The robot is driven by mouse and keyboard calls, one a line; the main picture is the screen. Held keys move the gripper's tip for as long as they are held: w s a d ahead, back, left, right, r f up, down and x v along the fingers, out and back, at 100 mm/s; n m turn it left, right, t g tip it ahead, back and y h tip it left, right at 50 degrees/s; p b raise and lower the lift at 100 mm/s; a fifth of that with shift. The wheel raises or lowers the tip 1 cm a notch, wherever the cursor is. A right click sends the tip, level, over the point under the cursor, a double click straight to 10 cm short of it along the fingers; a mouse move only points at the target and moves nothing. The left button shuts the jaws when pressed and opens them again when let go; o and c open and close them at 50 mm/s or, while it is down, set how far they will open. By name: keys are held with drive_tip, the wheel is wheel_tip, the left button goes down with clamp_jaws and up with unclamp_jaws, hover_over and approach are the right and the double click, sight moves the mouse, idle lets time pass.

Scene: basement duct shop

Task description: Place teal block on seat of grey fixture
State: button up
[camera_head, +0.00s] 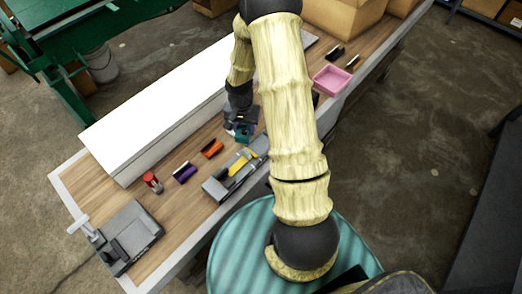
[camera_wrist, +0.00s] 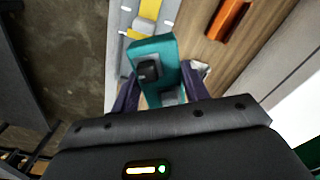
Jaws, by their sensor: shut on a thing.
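The teal block (camera_head: 243,136) is between the fingers of my gripper (camera_head: 240,122) near the middle of the workbench. In the wrist view the teal block (camera_wrist: 150,50) extends past the purple fingers of my gripper (camera_wrist: 160,88), with a dark square piece on its face. My gripper is shut on it. A long grey fixture (camera_head: 216,188) with a yellow part lies just in front of the block, partly behind my arm. The grey fixture (camera_wrist: 122,38) also shows at the top of the wrist view, beside the block. I cannot tell whether they touch.
On the wooden bench (camera_head: 84,186) are an orange piece (camera_head: 211,149), a purple piece (camera_head: 185,173) and a red-topped item (camera_head: 152,181). A long white box (camera_head: 160,120) runs behind them. A grey vise-like device (camera_head: 130,238) stands lower left; a pink tray (camera_head: 331,79) is upper right.

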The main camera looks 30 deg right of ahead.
drive_tip(key=d+m+b, duration=0.1)
drive_tip(key=m, duration=0.1)
drive_tip(key=s+d+m, duration=0.1)
drive_tip(key=d+m, duration=0.1)
drive_tip(key=d+r+m+b, duration=0.1)
drive_tip(key=d+m, duration=0.1)
drive_tip(key=shift+s+d+r+b, duration=0.1)
drive_tip(key=shift+s+d+b, duration=0.15)
drive_tip(key=shift+s+b, duration=0.05)
drive_tip(key=p, duration=0.1)
hover_over(260, 145)
wheel_tip(260, 145, down, 6)
drive_tip(key=shift+r, duration=0.1)
drive_tip(key=shift+s+d, duration=0.1)
drive_tip(key=shift+f+p, duration=0.55)
drive_tip(key=shift+f, duration=1.55)
